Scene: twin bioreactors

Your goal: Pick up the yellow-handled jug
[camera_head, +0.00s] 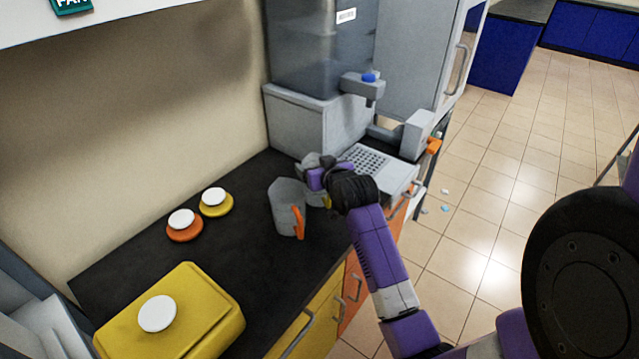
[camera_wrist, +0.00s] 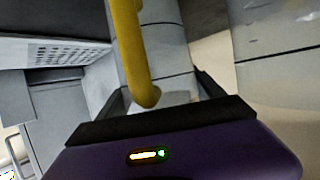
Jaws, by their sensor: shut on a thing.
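The yellow-handled jug (camera_head: 315,199) is on or just above the dark counter in the head view, largely hidden behind my wrist and gripper. Whether its base touches the counter cannot be told. Its yellow handle (camera_wrist: 134,50) hangs down in the wrist view in front of the grey jug body, its lower end close to my fingers. My gripper (camera_head: 315,172) is at the jug's upper part and shut on it. In the wrist view my gripper (camera_wrist: 162,95) shows one dark finger on each side; the exact contact is hard to see.
A grey jug with an orange handle (camera_head: 286,206) stands close to the left. A grey machine with a perforated tray (camera_head: 366,159) is just to the right. Orange (camera_head: 184,232) and yellow (camera_head: 216,208) round lids and a yellow container (camera_head: 195,330) are further left.

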